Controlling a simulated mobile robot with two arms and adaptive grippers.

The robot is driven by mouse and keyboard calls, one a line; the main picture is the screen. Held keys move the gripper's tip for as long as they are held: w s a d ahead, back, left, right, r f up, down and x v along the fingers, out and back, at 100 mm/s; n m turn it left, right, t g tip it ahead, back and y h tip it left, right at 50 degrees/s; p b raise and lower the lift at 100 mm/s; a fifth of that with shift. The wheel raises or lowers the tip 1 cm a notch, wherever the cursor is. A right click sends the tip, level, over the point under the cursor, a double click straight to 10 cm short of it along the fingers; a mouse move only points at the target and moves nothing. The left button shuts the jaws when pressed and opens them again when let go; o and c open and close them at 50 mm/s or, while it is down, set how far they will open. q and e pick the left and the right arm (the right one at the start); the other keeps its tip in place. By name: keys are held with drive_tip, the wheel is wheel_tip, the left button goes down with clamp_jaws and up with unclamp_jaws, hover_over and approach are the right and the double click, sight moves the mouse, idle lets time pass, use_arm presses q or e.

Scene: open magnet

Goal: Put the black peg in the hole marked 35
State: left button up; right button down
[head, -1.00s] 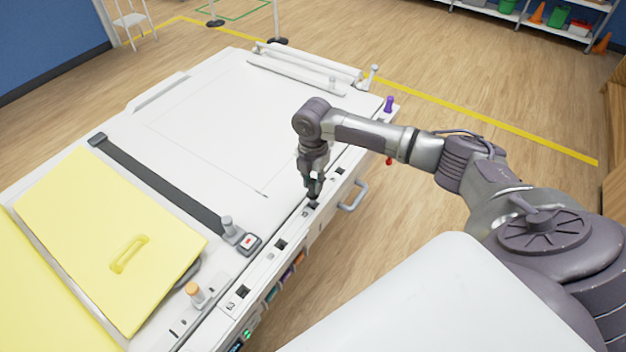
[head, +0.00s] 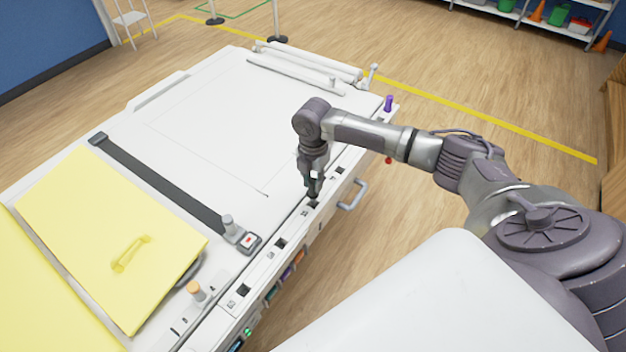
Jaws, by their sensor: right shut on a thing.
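My right gripper (head: 313,187) points down over the front edge strip of the white machine table. It is shut on a small dark thing that looks like the black peg (head: 313,195), mostly hidden by the fingers. The peg's lower end is at or just above a square dark hole (head: 313,205) in the strip; I cannot tell whether it is inside. Other square holes lie along the strip, one farther back (head: 340,171), one nearer (head: 281,244) and one at the near end (head: 243,291). The marks beside the holes are too small to read. My left gripper is out of view.
A yellow panel with a handle (head: 130,253) covers the table's left part. An orange-topped knob (head: 194,290) stands near the front, a purple peg (head: 388,103) at the far corner. A grey handle (head: 352,195) juts from the side.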

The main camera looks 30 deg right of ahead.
sight(313, 191)
drive_tip(key=shift+f+b, duration=0.95)
drive_tip(key=shift+f, duration=1.1)
drive_tip(key=c, duration=0.9)
unclamp_jaws()
